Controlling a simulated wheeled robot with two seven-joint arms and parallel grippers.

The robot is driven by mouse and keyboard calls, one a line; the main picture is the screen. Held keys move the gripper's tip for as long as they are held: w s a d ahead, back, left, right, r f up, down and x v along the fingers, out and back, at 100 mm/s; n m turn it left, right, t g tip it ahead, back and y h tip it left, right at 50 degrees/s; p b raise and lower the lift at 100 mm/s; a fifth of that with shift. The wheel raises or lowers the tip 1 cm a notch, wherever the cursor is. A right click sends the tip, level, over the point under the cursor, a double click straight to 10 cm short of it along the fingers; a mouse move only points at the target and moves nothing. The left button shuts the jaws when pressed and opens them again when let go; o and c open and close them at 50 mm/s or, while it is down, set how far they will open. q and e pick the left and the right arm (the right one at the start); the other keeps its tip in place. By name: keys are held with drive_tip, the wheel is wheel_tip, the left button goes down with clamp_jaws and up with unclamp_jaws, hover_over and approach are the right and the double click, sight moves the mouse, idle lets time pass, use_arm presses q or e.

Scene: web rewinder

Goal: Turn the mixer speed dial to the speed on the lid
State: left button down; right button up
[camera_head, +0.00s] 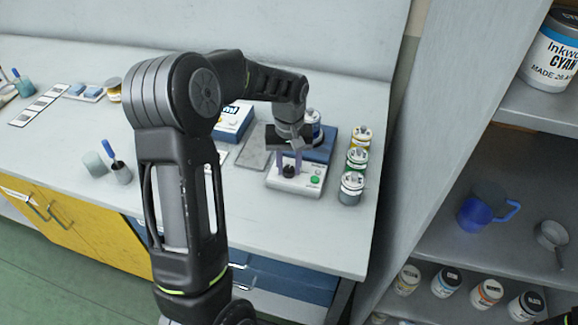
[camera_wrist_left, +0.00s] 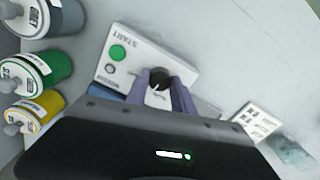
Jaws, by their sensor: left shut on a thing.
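The mixer (camera_head: 320,154) stands on the bench with a blue body and a white front panel. Its black speed dial (camera_head: 289,171) sits on the panel beside a green button (camera_head: 315,180). In the left wrist view the dial (camera_wrist_left: 159,80) shows a pale pointer mark, and the green START button (camera_wrist_left: 117,53) is beside it. My left gripper (camera_head: 289,165) reaches down over the panel, its fingers shut around the dial. A can (camera_head: 312,122) stands at the mixer, partly hidden by my arm; I cannot read a speed on its lid.
Several ink cans (camera_head: 352,186) with knobbed lids stand right of the mixer, close to the panel. A grey plate (camera_head: 254,150) and a blue-and-white box (camera_head: 234,122) lie to its left. A shelf unit (camera_head: 440,150) rises at the right. The front bench top is clear.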

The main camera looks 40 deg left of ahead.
sight(289, 169)
use_arm(q)
drive_tip(key=m, duration=1.2)
drive_tip(key=shift+m, duration=0.3)
drive_tip(key=c, duration=1.1)
unclamp_jaws()
drive_tip(key=shift+r, duration=0.15)
wheel_tip(289, 169, up, 8)
drive_tip(key=shift+f+b, duration=0.2)
drive_tip(key=shift+b, duration=0.35)
drive_tip(key=shift+f, duration=0.1)
